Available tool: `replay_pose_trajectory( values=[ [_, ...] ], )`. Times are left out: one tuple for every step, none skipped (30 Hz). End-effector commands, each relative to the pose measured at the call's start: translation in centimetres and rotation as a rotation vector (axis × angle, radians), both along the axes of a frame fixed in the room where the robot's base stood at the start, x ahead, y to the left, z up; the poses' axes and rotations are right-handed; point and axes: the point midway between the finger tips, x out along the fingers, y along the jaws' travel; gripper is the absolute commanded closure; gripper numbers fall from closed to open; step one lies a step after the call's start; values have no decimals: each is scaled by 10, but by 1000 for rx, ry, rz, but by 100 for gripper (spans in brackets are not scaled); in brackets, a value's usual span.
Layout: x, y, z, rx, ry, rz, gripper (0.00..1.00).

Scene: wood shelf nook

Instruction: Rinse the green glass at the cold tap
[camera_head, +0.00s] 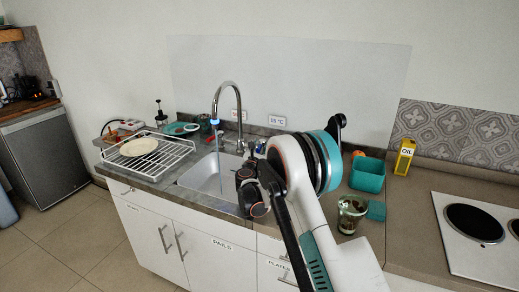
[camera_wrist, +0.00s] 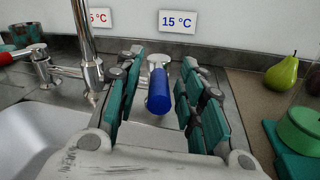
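My gripper (camera_wrist: 160,62) is open, its fingers on either side of the blue tap handle (camera_wrist: 158,92), with a gap visible on both sides. The handle is beneath a "15 °C" label. The steel faucet (camera_head: 231,88) arches over the sink (camera_head: 207,172); a thin pale stream seems to fall from its spout. A clear glass with a greenish tint and dark specks (camera_head: 352,213) stands on the counter right of my arm; I cannot tell whether it is the green glass.
A red tap handle (camera_wrist: 8,57) lies left of the faucet. A white rack (camera_head: 165,158) with a plate (camera_head: 139,146) is left of the sink. A teal tub (camera_head: 367,175), a yellow oil container (camera_head: 404,157) and a hob (camera_head: 480,228) are on the right. A pear (camera_wrist: 284,73) sits at the back.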

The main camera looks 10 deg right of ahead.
Motion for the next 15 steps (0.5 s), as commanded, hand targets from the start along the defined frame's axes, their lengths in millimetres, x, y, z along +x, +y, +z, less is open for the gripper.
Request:
replay_pose_trajectory(
  values=[
    [0, 0, 0, 0, 0, 0, 64],
    [0, 0, 0, 0, 0, 0, 64],
    [0, 0, 0, 0, 0, 0, 64],
    [-1, 1, 0, 0, 0, 0, 64],
    [-1, 1, 0, 0, 0, 0, 64],
    [-3, 2, 0, 0, 0, 0, 64],
    [-5, 3, 0, 0, 0, 0, 64],
    [-8, 4, 0, 0, 0, 0, 64],
    [-13, 6, 0, 0, 0, 0, 64],
    [-17, 8, 0, 0, 0, 1, 64],
    [-22, 11, 0, 0, 0, 1, 64],
    [-29, 14, 0, 0, 0, 2, 64],
    [-35, 17, 0, 0, 1, 2, 64],
    [-40, 19, 0, 0, 0, 3, 64],
    [-48, 22, 0, 0, 0, 2, 64]
  ],
)
